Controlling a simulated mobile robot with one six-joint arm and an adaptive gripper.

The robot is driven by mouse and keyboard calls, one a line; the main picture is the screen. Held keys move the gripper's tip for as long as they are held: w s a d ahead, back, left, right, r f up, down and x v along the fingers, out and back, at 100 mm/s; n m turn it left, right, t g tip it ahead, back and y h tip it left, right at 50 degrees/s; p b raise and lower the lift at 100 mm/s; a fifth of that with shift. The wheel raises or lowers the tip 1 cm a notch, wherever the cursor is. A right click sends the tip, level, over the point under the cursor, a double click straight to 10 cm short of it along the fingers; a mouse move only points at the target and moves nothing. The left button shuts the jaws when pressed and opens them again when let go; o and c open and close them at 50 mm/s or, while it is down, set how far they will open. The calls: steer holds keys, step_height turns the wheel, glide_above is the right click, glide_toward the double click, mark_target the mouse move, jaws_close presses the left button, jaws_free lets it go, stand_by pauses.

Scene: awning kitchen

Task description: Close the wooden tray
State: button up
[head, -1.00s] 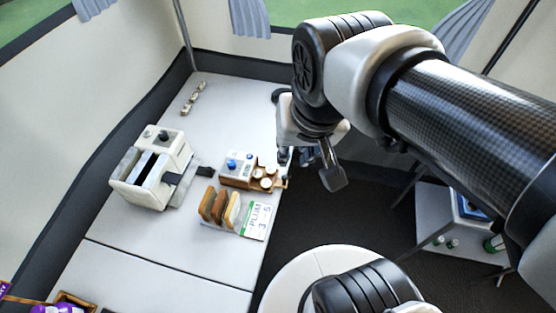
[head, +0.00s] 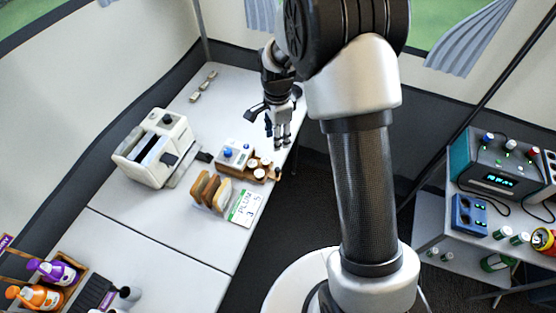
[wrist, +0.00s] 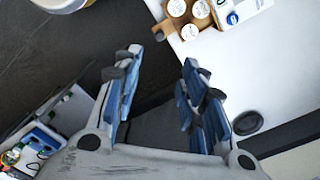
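The wooden tray (head: 264,177) juts out to the right from under a small white box (head: 233,152) with blue knobs on the table. Several round, pale-topped jars stand in the tray. In the wrist view, the tray (wrist: 164,30) with jars and the box (wrist: 232,12) show at the top, partly cut off by the frame edge. My gripper (head: 278,143) is above the table's right edge in the head view, beyond the tray. In the wrist view my gripper (wrist: 162,60) has its blue-padded fingers spread apart, with nothing between them and apart from the tray.
A toaster-like white machine (head: 155,150) stands left of the box. Bread-like slices (head: 210,190) and a PLUM card (head: 245,206) lie in front. Bottles in a crate (head: 52,270) are at lower left. A side table with devices (head: 490,165) is at right.

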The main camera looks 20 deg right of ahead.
mark_target(277, 168)
step_height(277, 168, down, 17)
steer(key=b, duration=0.4)
steer(key=shift+r, duration=0.1)
steer(key=shift+c, duration=0.4)
jaws_close()
steer(key=shift+a, duration=0.1)
